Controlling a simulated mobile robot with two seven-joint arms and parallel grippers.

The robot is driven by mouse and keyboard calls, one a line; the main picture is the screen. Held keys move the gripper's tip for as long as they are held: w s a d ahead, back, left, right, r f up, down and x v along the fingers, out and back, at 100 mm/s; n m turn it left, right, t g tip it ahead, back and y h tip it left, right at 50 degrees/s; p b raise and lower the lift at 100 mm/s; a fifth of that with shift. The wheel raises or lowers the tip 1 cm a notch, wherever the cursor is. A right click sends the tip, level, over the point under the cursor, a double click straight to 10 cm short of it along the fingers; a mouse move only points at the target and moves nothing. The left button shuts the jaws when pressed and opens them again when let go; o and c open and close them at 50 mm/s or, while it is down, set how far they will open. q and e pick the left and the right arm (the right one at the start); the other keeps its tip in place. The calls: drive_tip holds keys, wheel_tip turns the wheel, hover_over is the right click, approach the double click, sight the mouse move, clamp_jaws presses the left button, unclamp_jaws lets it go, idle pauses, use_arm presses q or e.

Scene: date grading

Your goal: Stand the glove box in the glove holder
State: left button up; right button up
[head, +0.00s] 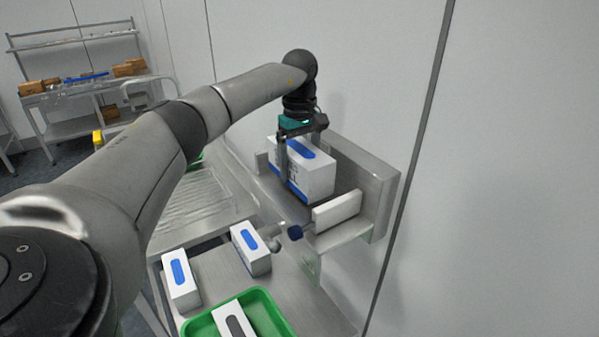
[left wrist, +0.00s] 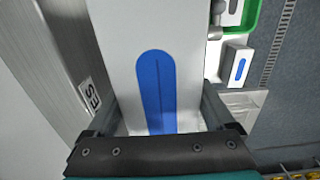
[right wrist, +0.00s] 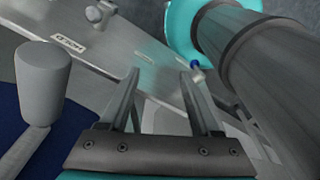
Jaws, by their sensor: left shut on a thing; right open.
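The glove box (head: 316,178) is white with a blue oval slot on top and blue along its lower edge. It is upright at the glove holder (head: 377,190), a metal wall shelf with a back plate and pale end blocks (head: 337,211). It sits between the end blocks; I cannot tell whether its base touches the shelf. My left gripper (head: 301,158) is shut on the box from above. In the left wrist view the box (left wrist: 190,65) fills the space between the fingers. My right gripper (right wrist: 160,85) is open and empty, seen only in the right wrist view.
Two more white boxes with blue slots (head: 181,278) (head: 250,249) stand on the metal table below, beside a green tray (head: 267,312) holding another box. A shelf rack (head: 75,80) with cartons stands far left.

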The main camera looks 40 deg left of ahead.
use_arm(q)
wheel_tip(320, 180, down, 2)
drive_tip(key=shift+f, duration=0.35)
drive_tip(key=shift+f, duration=0.1)
drive_tip(key=o, duration=1.5)
wheel_tip(320, 180, up, 12)
drive_tip(key=shift+r+b, duration=0.1)
drive_tip(key=shift+b, duration=0.7)
